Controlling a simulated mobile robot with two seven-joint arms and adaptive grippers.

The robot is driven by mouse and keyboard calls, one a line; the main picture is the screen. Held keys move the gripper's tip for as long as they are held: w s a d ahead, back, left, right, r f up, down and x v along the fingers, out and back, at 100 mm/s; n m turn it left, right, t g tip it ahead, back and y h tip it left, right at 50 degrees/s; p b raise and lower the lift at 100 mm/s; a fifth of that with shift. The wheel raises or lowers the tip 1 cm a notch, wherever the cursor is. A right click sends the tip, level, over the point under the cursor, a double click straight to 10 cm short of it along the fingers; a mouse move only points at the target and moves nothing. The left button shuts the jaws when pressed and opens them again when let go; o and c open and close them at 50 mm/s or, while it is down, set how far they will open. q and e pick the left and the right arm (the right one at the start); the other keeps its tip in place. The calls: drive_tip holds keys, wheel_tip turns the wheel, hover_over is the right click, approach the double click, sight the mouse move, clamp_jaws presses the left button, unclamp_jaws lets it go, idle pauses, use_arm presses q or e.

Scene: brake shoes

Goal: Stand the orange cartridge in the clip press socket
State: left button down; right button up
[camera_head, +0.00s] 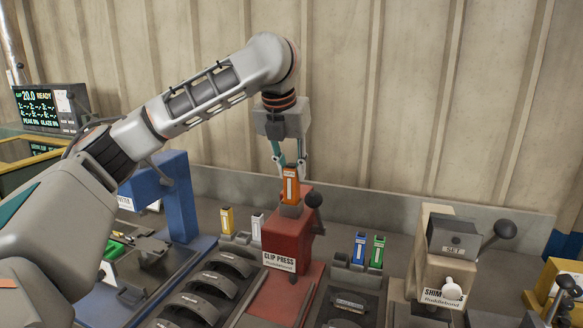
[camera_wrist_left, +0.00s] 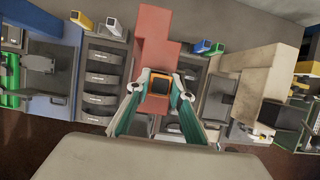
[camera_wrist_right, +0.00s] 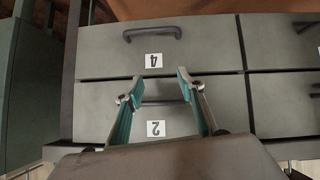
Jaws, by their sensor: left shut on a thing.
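The orange cartridge (camera_head: 290,184) is upright at the top of the red clip press (camera_head: 287,232), with its lower end at the grey socket (camera_head: 290,209). My left gripper (camera_head: 289,166) points down and is shut on the cartridge's upper end. In the left wrist view the cartridge (camera_wrist_left: 160,86) shows end-on between the fingertips of my left gripper (camera_wrist_left: 158,88), over the red press (camera_wrist_left: 152,50). I cannot tell whether the cartridge is fully seated. My right gripper (camera_wrist_right: 157,82) is open and empty, in front of grey drawers.
A black-knobbed lever (camera_head: 315,200) is on the press's right side. Yellow (camera_head: 226,221), white (camera_head: 257,226), blue (camera_head: 360,248) and green (camera_head: 378,251) cartridges stand nearby. A blue frame (camera_head: 178,197) stands left, a beige shim press (camera_head: 432,250) right. Drawers (camera_wrist_right: 190,42) face my right gripper.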

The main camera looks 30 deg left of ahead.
use_arm(q)
drive_tip(key=c, duration=1.8)
unclamp_jaws()
drive_tip(key=shift+a+f, duration=0.1)
drive_tip(key=v, duration=1.2)
drive_tip(key=shift+r, duration=0.2)
